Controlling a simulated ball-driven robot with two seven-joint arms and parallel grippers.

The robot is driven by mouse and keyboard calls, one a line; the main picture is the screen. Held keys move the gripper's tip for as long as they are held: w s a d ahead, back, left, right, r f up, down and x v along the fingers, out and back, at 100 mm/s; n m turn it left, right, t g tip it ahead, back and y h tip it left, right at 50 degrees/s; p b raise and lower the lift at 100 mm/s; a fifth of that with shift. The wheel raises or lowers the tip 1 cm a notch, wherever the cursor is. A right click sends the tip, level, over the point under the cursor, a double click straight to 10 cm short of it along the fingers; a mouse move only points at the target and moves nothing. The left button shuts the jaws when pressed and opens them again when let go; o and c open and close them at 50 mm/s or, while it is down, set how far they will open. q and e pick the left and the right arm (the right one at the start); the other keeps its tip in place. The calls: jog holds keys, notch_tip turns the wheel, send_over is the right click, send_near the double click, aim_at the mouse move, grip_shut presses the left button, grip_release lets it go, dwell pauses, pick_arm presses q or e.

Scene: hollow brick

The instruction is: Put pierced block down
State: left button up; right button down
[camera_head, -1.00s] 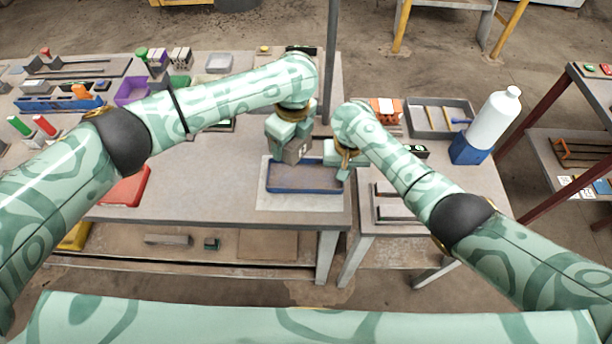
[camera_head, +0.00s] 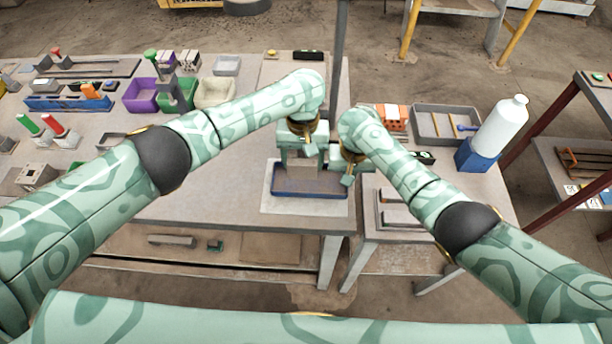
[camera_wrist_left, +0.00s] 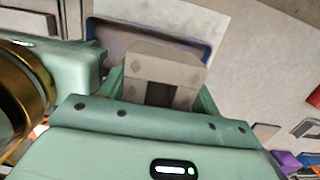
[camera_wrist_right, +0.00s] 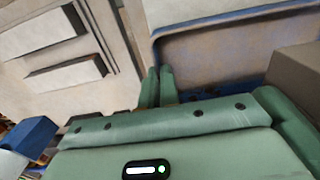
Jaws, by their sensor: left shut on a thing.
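The pierced block (camera_head: 300,174) is a grey-brown block. In the left wrist view the block (camera_wrist_left: 168,70) shows a dark square opening facing me. My left gripper (camera_head: 299,158) is shut on it, with a finger on each side. The block is over the back part of the blue-rimmed tray (camera_head: 308,195); I cannot tell whether it touches the tray floor. The tray (camera_wrist_right: 205,50) also shows in the right wrist view. My right gripper (camera_wrist_right: 159,87) has its fingers together with nothing visible between them, close by the tray's rim.
The tray lies on a pale sheet (camera_head: 290,207) near the table's front right corner. A grey post (camera_head: 340,60) rises behind. A side table to the right holds a white bottle (camera_head: 502,128) on a blue block and a grey tool tray (camera_head: 430,135). Bins (camera_head: 140,96) stand at the back left.

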aim_at(303, 184)
pick_arm(q)
jog(key=shift+f, duration=3.2)
jog(key=o, duration=0.9)
notch_tip(303, 184, up, 12)
jog(key=w, duration=0.1)
jog(key=shift+w, duration=0.25)
pick_arm(e)
jog(key=c, duration=1.6)
grip_release()
jog(key=shift+o, duration=0.2)
